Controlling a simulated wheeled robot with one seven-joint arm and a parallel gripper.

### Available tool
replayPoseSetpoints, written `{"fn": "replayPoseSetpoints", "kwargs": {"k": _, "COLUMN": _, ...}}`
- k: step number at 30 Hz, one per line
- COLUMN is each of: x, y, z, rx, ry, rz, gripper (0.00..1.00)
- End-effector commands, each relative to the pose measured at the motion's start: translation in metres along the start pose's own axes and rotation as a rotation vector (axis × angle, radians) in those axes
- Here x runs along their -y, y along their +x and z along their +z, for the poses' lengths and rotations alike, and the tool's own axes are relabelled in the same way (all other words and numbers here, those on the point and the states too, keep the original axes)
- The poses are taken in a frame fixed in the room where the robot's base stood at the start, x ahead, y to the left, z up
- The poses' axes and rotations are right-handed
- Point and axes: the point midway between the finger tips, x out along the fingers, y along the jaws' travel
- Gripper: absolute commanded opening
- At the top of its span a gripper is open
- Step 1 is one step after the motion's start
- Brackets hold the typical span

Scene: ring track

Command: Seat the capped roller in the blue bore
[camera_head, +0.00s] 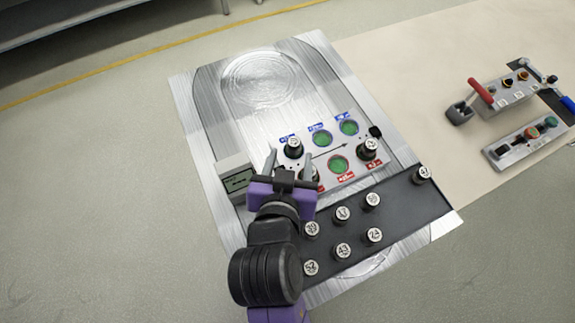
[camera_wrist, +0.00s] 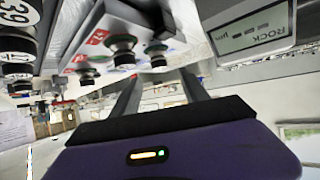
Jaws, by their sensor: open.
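My gripper (camera_head: 290,157) is open, its two fingers apart and pointing at the near left side of the silver bore block (camera_head: 316,165); the fingers also show in the wrist view (camera_wrist: 159,76). A dark roller with a white numbered cap (camera_head: 292,147) stands upright at the left blue-labelled position, just beyond the fingertips. Two blue-labelled bores, the middle one (camera_head: 322,138) and the right one (camera_head: 348,127), show green floors. A green red-labelled bore (camera_head: 338,164) lies nearer. Another capped roller (camera_head: 369,148) stands at the right red-labelled position. My gripper partly hides the left red-labelled position.
A black strip (camera_head: 395,206) in front of the block holds several numbered, capped rollers. A grey display box (camera_head: 236,180) stands left of my gripper. A red-handled fixture (camera_head: 500,92) and a small block with coloured parts (camera_head: 527,140) stand at the far right.

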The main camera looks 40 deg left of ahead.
Motion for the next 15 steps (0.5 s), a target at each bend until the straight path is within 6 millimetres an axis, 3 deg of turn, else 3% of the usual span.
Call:
{"fn": "replayPoseSetpoints", "kwargs": {"k": 6, "x": -0.001, "y": -0.034, "z": 0.000, "rx": 0.000, "ry": 0.001, "rz": 0.001, "gripper": 0.53}}
{"fn": "replayPoseSetpoints", "kwargs": {"k": 15, "x": 0.000, "y": -0.045, "z": 0.000, "rx": 0.001, "ry": 0.001, "rz": 0.001, "gripper": 0.53}}
